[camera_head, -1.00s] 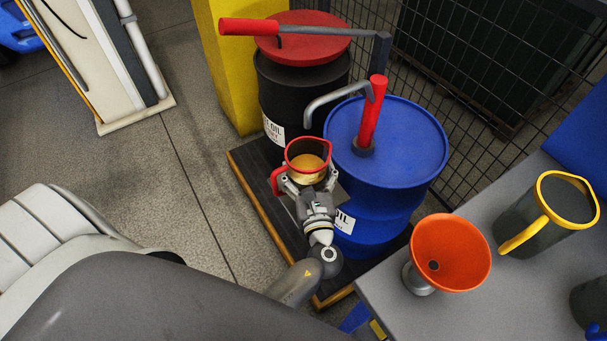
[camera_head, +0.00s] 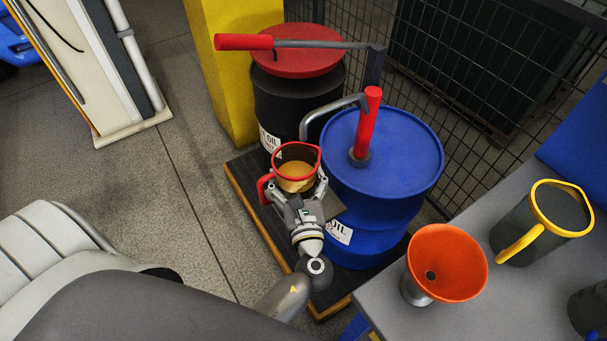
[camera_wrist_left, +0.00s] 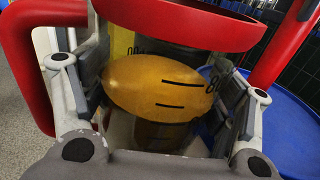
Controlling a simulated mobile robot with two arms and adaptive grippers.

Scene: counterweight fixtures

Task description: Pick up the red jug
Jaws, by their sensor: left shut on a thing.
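The red jug (camera_head: 296,168) has a red rim and red handle, a see-through body and amber liquid inside. My left gripper (camera_head: 297,190) is shut on its body, one finger on each side. In the left wrist view the jug (camera_wrist_left: 160,85) fills the space between the fingers of my left gripper (camera_wrist_left: 160,110). The jug is in front of the drums, left of the blue drum's pump spout, and looks roughly upright. Whether its base touches anything is hidden by the gripper. My right gripper is not in view.
A blue drum (camera_head: 400,150) with a red-handled pump (camera_head: 367,125) and a black drum (camera_head: 285,105) with a red lid stand on a dark pallet (camera_head: 245,180). A grey table (camera_head: 450,315) at right holds an orange funnel (camera_head: 447,260) and a yellow-rimmed jug (camera_head: 540,225).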

